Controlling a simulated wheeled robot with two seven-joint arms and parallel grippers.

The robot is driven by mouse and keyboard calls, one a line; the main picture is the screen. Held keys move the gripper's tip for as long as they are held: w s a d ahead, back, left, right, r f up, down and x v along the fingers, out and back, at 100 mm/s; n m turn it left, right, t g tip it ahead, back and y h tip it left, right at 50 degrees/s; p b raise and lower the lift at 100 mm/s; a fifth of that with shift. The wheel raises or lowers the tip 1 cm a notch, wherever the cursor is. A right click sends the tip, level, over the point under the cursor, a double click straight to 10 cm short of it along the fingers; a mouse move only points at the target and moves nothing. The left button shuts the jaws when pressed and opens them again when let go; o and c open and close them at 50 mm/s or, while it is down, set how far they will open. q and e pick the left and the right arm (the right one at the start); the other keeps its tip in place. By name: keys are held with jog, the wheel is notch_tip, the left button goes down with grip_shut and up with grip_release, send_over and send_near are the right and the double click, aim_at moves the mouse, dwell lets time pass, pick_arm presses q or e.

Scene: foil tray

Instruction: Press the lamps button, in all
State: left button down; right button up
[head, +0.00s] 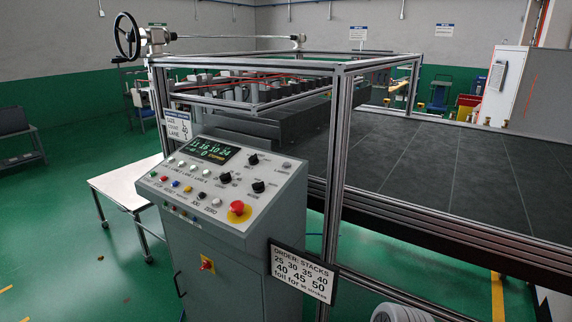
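A grey control cabinet with a sloped panel (226,205) stands at centre left. At the panel's upper right is a small pale button (287,164) with a tiny label under it that appears to read lamps. The panel also carries a lit display (208,151), black knobs (225,178), a row of small white buttons (193,168), a row of coloured buttons (175,183) and a red mushroom button (238,208) on yellow. Nothing touches the panel. Neither of my grippers shows in this view.
An aluminium frame (341,150) rises behind the panel, with a handwheel (127,36) at upper left. A dark conveyor bed (450,160) extends right. An order sign (302,274) hangs right of the cabinet. A white side table (130,183) stands left.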

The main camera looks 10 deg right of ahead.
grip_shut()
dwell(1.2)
